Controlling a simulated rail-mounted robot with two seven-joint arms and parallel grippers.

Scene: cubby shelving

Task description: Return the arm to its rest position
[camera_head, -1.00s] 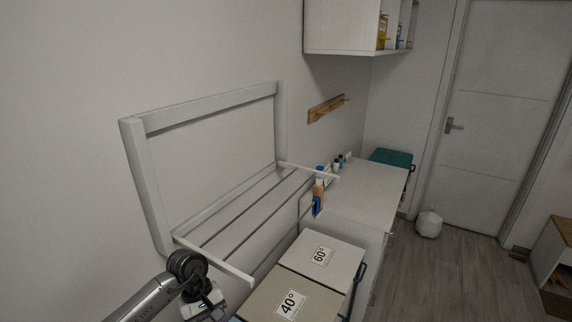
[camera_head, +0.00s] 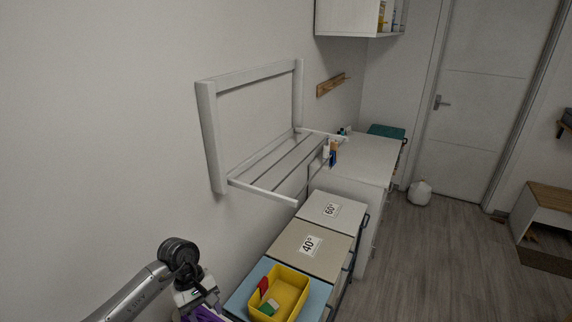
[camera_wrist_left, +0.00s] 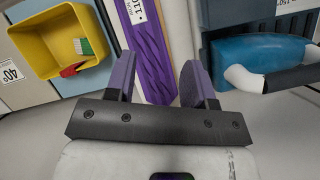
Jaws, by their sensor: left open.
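My left arm comes in from the lower left in the head view, its gripper (camera_head: 203,312) low beside the blue lid (camera_head: 240,299). In the left wrist view the two purple fingers of my left gripper (camera_wrist_left: 160,78) stand apart with nothing held between them. A purple ribbed strip with a white label (camera_wrist_left: 150,52) lies beyond the fingers; I cannot tell its distance. My right gripper is not in view.
A yellow bin (camera_head: 283,296) with red and green blocks sits on the blue lid. Lidded boxes marked 40° (camera_head: 290,253) and 60° (camera_head: 318,203) stand behind. A white wall rack (camera_head: 211,140) juts out above. Grey floor (camera_head: 430,260) is clear at right.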

